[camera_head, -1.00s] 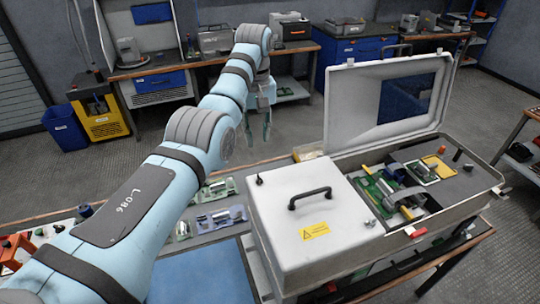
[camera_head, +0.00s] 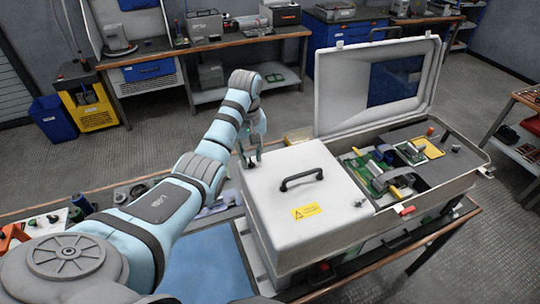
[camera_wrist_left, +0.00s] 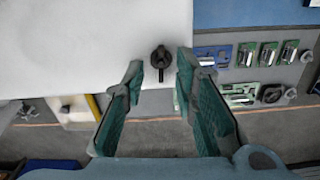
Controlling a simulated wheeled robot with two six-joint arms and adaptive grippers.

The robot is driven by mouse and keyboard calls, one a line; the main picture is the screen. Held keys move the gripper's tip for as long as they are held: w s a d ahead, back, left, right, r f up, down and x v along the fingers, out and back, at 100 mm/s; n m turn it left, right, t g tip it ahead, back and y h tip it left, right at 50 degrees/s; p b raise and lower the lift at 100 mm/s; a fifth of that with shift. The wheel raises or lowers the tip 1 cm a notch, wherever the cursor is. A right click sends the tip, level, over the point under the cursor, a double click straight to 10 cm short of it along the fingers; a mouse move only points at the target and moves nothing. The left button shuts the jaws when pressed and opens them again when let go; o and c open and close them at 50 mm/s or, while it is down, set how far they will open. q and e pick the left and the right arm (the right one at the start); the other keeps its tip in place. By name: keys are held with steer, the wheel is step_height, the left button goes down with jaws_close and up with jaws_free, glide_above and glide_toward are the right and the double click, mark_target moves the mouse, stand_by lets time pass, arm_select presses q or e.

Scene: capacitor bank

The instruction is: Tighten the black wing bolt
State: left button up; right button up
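The black wing bolt (camera_wrist_left: 160,58) stands on the white lid (camera_wrist_left: 90,50) of the case, near its edge, in the left wrist view. My left gripper (camera_wrist_left: 158,82) is open, with its two green-padded fingers on either side of the bolt's line and the bolt just beyond their tips. It holds nothing. In the head view my left gripper (camera_head: 250,152) is at the far left corner of the white lid (camera_head: 275,190). It covers most of the bolt there. My right gripper is not in view.
A black handle (camera_head: 301,179) rises from the lid, and a silver wing bolt (camera_head: 360,203) sits near its right edge. The raised cover (camera_head: 345,85) stands behind the open compartment with circuit boards. A blue mat (camera_head: 205,265) lies left of the case.

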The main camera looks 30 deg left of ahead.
arm_select(q)
steer(key=shift+s+a+f, duration=0.1)
steer(key=shift+s+f, duration=0.05)
steer(key=shift+s, duration=0.05)
steer(key=shift+w+f, duration=0.1)
